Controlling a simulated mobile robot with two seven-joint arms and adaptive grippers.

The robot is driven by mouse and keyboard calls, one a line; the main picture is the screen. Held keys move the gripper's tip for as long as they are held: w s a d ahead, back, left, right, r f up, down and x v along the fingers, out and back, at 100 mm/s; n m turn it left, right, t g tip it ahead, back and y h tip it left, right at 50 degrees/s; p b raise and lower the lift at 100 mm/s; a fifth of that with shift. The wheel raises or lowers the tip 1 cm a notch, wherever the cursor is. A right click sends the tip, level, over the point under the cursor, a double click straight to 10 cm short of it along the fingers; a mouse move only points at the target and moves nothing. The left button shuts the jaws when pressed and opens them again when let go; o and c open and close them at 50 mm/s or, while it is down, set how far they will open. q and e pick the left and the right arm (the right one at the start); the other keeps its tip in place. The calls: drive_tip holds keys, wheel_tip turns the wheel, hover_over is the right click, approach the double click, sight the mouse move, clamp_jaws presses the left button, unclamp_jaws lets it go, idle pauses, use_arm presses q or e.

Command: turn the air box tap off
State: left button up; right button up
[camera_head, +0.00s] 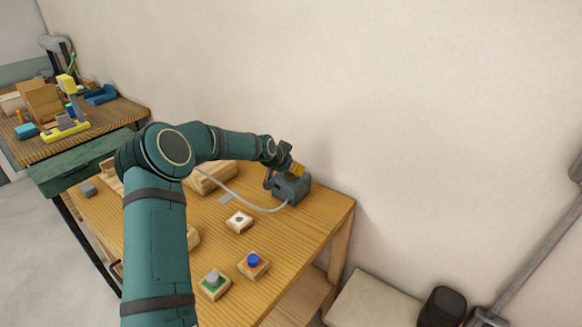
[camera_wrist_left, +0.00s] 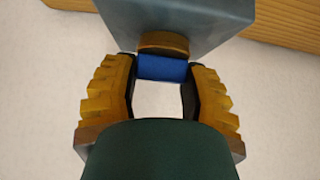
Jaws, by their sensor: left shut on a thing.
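The grey-blue air box (camera_head: 293,188) stands near the back right of the wooden table, close to the wall, with a pale hose running from it. In the left wrist view the box (camera_wrist_left: 190,18) fills the top. Its tap (camera_wrist_left: 162,68) shows as a blue piece with a round wooden-brown piece above it. My left gripper (camera_wrist_left: 160,88) has its ridged yellow fingers with dark pads on either side of the blue piece, shut on it. In the head view this gripper (camera_head: 285,172) is at the box and hides the tap. My right gripper is not in view.
The pale hose (camera_head: 255,206) curves left over the table. A wooden tray (camera_head: 213,178) lies left of the box. The wall is close behind.

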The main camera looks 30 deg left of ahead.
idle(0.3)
use_arm(q)
drive_tip(key=o, duration=1.2)
drive_tip(key=shift+f, duration=0.1)
drive_tip(key=v, duration=1.2)
